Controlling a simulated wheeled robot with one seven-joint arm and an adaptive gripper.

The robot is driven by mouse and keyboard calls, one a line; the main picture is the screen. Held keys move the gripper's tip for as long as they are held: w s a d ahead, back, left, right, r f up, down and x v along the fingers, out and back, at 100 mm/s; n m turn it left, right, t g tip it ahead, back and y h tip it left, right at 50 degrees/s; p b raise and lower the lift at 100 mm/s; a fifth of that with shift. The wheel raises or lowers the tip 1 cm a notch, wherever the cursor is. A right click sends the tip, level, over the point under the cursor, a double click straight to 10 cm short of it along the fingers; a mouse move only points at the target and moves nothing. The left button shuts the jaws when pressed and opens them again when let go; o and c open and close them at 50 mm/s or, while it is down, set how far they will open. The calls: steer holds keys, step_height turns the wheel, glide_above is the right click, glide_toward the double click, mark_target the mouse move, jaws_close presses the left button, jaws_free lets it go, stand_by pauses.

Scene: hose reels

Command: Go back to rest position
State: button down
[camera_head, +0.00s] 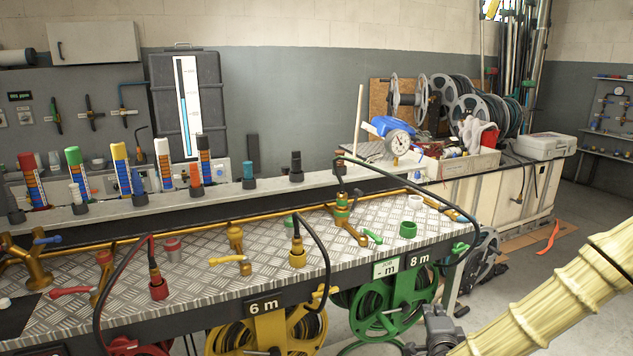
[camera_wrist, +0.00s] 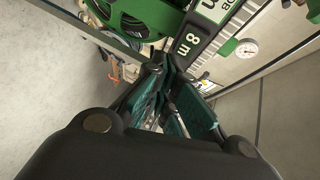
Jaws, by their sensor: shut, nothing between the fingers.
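My gripper (camera_wrist: 172,82) points away from the wrist camera, its dark fingers with teal pads close together and nothing between them. In the head view, part of my gripper or wrist (camera_head: 438,330) shows dark grey at the bottom edge, in front of the bench and right of the green hose reel (camera_head: 388,300). My pale yellow arm comes in from the right. In the wrist view, the green reel (camera_wrist: 128,18) and the "8 m" sign (camera_wrist: 190,42) lie beyond the fingertips. I see no contact between the gripper and them.
The checker-plate bench (camera_head: 200,265) carries valves and hoses. A yellow hose reel (camera_head: 265,330) hangs below its front. A white cabinet (camera_head: 500,200) stands behind at the right, with reels and a gauge on top. An orange strip (camera_head: 549,238) lies on the open floor at right.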

steer(key=s+a+f+n+g+y+p, duration=0.2)
steer(key=s+a+f+n+g, duration=0.25)
steer(key=s+f, duration=0.45)
steer(key=s+a+f+n+g+y+p, duration=0.2)
steer(key=s+a+f+n+g, duration=0.15)
steer(key=s+f+n, duration=0.45)
steer(key=s+f+n+g+p, duration=0.1)
steer(key=s+f+n+g, duration=0.1)
steer(key=s, duration=1)
steer(key=s+d+f+n+g+p, duration=0.1)
steer(key=s+f+n+g, duration=0.2)
steer(key=s, duration=1)
step_height(320, 180, down, 3)
steer(key=shift+s+d+f+g+h+p, duration=0.25)
steer(key=shift+g+h+p, duration=0.15)
steer(key=shift+g, duration=0.6)
steer(key=shift+w+a+n, duration=0.1)
steer(key=shift+n, duration=0.15)
